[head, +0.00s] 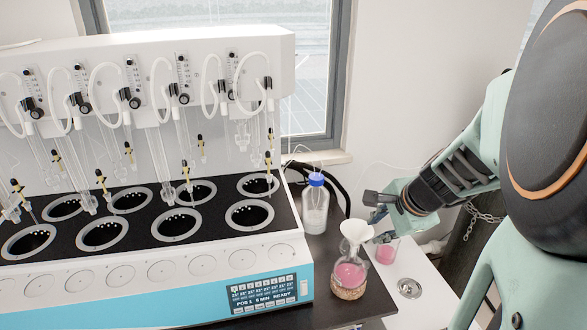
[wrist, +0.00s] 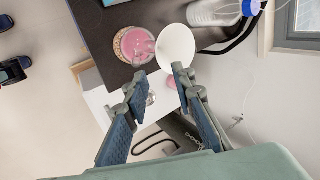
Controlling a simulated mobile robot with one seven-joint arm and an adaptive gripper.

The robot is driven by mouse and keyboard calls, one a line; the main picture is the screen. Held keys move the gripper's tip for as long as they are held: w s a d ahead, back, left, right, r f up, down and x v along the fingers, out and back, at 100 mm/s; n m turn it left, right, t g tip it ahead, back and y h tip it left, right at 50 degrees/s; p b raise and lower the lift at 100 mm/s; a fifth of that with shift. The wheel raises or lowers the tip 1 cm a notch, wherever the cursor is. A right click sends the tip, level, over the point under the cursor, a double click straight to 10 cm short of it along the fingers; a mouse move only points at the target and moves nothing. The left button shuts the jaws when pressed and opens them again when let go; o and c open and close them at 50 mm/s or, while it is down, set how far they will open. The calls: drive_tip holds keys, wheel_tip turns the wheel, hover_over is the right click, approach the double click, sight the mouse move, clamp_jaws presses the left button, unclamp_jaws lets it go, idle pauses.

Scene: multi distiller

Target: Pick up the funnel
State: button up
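The white funnel (head: 356,234) sits in the neck of a round flask (head: 350,272) of pink liquid, on the dark bench near its right edge. My gripper (head: 372,212) is just to the right of the funnel in the head view, partly hidden by its own wrist. In the wrist view the funnel (wrist: 176,47) lies beyond the fingertips, with its round mouth showing. My gripper (wrist: 160,82) has its two fingers spread with nothing between them. In the wrist view the flask (wrist: 135,45) shows to the left of the funnel.
A bottle with a blue cap (head: 316,205) stands behind the flask. A beaker of pink liquid (head: 387,250) stands on a lower white surface (head: 400,270) to the right. The large distiller (head: 150,260) with glass tubes and a blue front fills the left.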

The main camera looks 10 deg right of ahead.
approach(355, 243)
drive_tip(key=w+d+f, duration=0.1)
drive_tip(key=f, duration=0.1)
drive_tip(key=shift+b+x, duration=0.3)
drive_tip(key=shift+x, duration=2.25)
drive_tip(key=shift+w, duration=0.1)
clamp_jaws()
